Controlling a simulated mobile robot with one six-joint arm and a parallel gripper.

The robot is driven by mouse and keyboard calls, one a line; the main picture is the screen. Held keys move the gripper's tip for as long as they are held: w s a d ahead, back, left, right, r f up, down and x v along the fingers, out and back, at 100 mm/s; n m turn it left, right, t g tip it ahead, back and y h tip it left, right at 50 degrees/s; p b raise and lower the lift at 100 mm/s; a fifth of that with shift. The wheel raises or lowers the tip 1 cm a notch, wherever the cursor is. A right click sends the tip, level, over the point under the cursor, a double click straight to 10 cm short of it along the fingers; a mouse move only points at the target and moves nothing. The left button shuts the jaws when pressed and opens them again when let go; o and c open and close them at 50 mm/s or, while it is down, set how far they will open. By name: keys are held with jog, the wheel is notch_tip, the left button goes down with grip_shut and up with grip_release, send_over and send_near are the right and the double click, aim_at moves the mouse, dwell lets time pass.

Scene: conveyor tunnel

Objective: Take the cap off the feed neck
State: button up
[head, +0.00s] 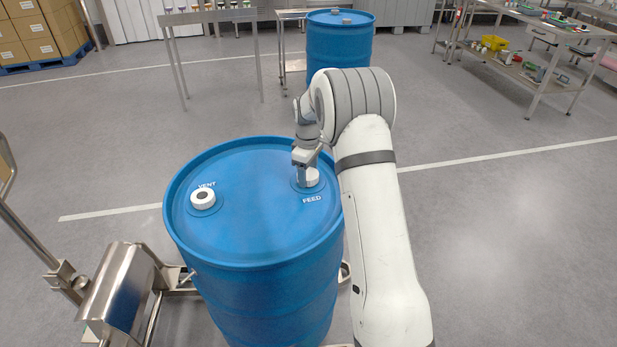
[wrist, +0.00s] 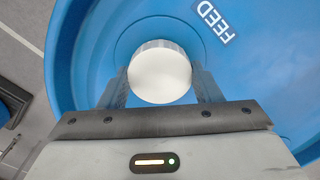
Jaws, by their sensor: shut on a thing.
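A blue drum (head: 250,228) stands upright in front of me, with FEED and VENT printed on its top. The white feed cap (head: 313,178) is at the right of the drum top, beside the word FEED. In the wrist view the feed cap (wrist: 160,74) is a round white disc between the two fingers. My gripper (head: 306,176) reaches down over it and is shut on it; in the wrist view my gripper (wrist: 160,88) has a finger on each side of the cap. The neck under the cap is hidden. The vent fitting (head: 203,199), white with a dark centre, is at the left.
A steel drum handler (head: 125,290) stands at the lower left, close to the drum. A second blue drum (head: 341,38) stands behind, near steel tables (head: 212,17). A workbench (head: 545,40) is at the back right. The floor at right is clear.

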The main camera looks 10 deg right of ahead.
jog(key=n, duration=0.5)
dwell(0.3)
jog(key=shift+n, duration=1)
jog(key=n, duration=0.3)
jog(key=shift+n, duration=0.3)
jog(key=shift+n, duration=1.1)
jog(key=shift+r, duration=0.1)
jog(key=shift+r, duration=0.1)
